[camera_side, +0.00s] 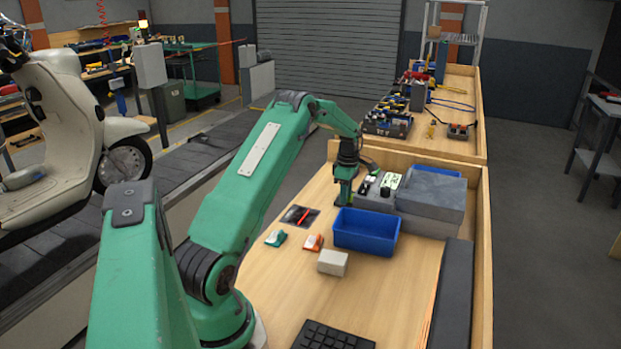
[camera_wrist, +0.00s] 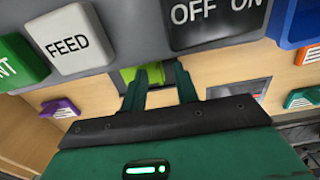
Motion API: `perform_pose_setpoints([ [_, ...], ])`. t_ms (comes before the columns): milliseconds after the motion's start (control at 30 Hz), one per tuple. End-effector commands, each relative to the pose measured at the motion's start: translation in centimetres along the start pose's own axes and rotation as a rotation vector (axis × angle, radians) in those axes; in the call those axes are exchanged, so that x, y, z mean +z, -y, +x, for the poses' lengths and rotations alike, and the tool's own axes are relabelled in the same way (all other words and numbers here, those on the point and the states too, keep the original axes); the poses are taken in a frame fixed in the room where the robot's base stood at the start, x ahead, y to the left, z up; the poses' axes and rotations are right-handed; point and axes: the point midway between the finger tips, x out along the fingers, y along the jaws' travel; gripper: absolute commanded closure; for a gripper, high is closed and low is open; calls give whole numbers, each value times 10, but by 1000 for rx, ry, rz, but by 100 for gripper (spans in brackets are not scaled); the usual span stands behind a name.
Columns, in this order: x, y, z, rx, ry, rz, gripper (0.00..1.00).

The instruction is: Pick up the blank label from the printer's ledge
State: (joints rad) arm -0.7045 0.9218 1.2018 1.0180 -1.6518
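The grey printer (camera_side: 375,203) stands at the far end of the bench. In the wrist view its face fills the top, with a white FEED button (camera_wrist: 68,40), a green button (camera_wrist: 18,62) and a black OFF/ON switch (camera_wrist: 215,22). My gripper (camera_wrist: 163,75) points at the printer's lower edge with its two dark green fingers apart. A small lime-green piece (camera_wrist: 128,74) shows at and behind the left finger; I cannot tell if it is the blank label. In the side view my gripper (camera_side: 343,202) is beside the printer's left side, its fingertips too small to read.
A blue bin (camera_side: 366,232) stands in front of the printer. A pale block (camera_side: 332,262), a teal piece (camera_side: 275,238), an orange piece (camera_side: 314,242) and a dark mat (camera_side: 299,216) lie nearby. A purple piece (camera_wrist: 60,107) shows in the wrist view. A keyboard (camera_side: 332,337) is near the front.

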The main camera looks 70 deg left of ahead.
Motion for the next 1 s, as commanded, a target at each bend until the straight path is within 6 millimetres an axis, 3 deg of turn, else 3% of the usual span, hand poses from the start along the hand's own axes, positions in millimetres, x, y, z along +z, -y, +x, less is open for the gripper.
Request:
perform_pose_setpoints([
  [267,0,0,0,0,0,0,70],
  [400,0,0,0,0,0,0,98],
  [433,0,0,0,0,0,0,100],
  [1000,0,0,-6,2,0,0,100],
])
